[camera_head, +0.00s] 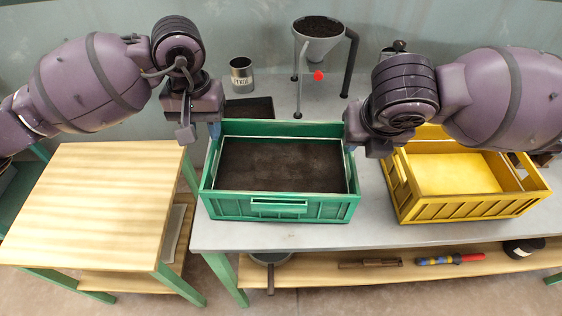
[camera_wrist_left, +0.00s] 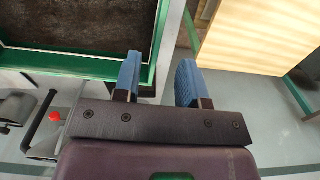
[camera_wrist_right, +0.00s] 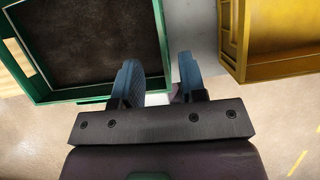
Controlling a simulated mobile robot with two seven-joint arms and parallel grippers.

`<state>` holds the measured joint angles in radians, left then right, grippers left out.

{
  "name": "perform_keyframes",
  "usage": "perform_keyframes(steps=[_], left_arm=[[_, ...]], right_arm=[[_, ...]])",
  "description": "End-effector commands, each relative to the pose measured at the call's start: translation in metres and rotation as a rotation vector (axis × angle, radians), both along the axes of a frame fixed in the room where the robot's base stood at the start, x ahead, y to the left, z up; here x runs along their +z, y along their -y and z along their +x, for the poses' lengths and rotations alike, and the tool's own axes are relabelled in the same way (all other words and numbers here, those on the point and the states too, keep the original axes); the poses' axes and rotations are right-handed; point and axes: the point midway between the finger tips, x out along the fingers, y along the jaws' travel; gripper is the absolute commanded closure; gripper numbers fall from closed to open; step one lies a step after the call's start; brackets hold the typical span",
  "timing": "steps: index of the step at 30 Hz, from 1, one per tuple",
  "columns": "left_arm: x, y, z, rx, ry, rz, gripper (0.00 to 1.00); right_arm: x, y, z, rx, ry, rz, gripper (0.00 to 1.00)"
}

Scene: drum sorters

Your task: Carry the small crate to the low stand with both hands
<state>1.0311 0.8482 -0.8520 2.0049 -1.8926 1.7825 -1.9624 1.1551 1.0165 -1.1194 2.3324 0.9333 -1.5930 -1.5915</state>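The small crate (camera_head: 282,207) is green and filled with dark soil, standing level on the grey bench. The low stand (camera_head: 90,200) has a pale wooden top and green legs, left of the bench; its top also shows in the left wrist view (camera_wrist_left: 262,35). My left gripper (camera_head: 214,130) is at the crate's left wall, its open fingers on either side of the wall in the left wrist view (camera_wrist_left: 158,75). My right gripper (camera_head: 350,148) is at the right wall, open fingers likewise astride it in the right wrist view (camera_wrist_right: 160,78). Contact cannot be told.
A yellow crate (camera_head: 465,208) stands on the bench close to the right of the green one. Behind are a metal can (camera_head: 241,75), a dark tray (camera_head: 249,108) and a funnel on a tripod (camera_head: 318,42). A floor gap separates bench and stand.

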Motion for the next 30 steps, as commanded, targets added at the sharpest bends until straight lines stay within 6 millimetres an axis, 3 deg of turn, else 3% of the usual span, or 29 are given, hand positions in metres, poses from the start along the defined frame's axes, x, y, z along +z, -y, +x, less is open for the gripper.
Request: perform_keyframes(steps=[8, 13, 30], left_arm=[[-0.001, 0.000, 0.000, 0.001, -0.002, -0.001, 0.62], [-0.012, 0.001, 0.000, 0.002, -0.004, -0.002, 0.62], [-0.093, 0.001, -0.001, 0.002, -0.005, -0.004, 0.62]], right_arm=[[-0.001, 0.000, 0.000, -0.001, -0.001, 0.001, 0.62], [-0.010, 0.000, 0.004, -0.003, -0.002, 0.001, 0.62], [-0.086, 0.001, 0.035, -0.003, -0.002, 0.001, 0.62]])
